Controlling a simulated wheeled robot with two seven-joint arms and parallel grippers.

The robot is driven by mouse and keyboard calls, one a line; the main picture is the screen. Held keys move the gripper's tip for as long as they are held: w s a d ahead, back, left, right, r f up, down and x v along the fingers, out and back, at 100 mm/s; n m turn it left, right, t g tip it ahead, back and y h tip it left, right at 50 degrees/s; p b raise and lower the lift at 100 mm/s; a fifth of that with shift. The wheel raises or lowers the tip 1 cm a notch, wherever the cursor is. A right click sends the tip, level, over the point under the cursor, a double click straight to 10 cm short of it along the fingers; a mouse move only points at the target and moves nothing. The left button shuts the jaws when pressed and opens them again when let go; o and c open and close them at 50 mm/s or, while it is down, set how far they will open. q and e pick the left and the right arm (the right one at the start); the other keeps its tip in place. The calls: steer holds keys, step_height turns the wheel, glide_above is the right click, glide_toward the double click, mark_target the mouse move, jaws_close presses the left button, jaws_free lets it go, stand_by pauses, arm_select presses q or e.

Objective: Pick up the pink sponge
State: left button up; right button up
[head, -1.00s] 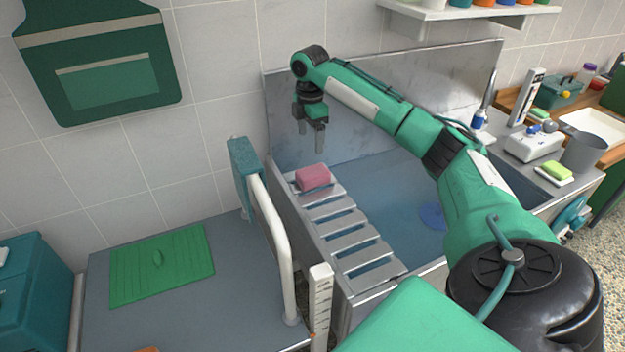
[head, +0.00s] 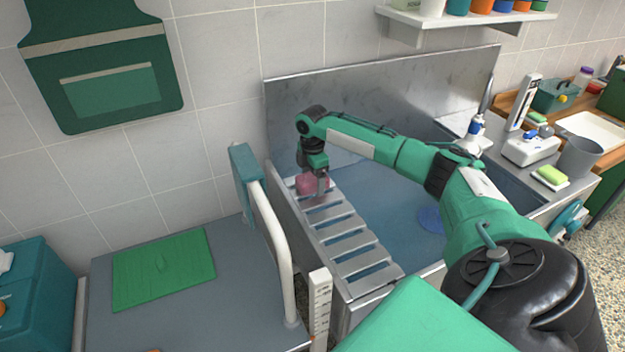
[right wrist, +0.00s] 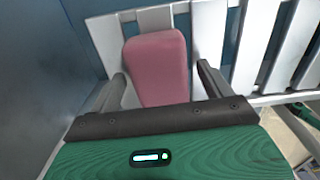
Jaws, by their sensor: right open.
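The pink sponge (head: 306,184) lies on the far end of the slatted metal rack over the sink. My right gripper (head: 318,190) is down at the sponge and partly hides it. In the right wrist view the sponge (right wrist: 157,62) sits between the two open fingers of the gripper (right wrist: 160,85), with a gap on each side. My left gripper is not in view.
The slatted rack (head: 357,243) spans the left part of the sink, with the steel back wall (head: 380,95) behind. A white rail (head: 277,235) with a teal towel (head: 245,175) stands left of it. A green mat (head: 165,268) lies further left.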

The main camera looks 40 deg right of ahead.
mark_target(312, 176)
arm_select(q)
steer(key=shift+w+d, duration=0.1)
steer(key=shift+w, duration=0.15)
arm_select(e)
steer(key=shift+f, duration=0.1)
steer(key=shift+c, duration=0.2)
steer(key=c, duration=1)
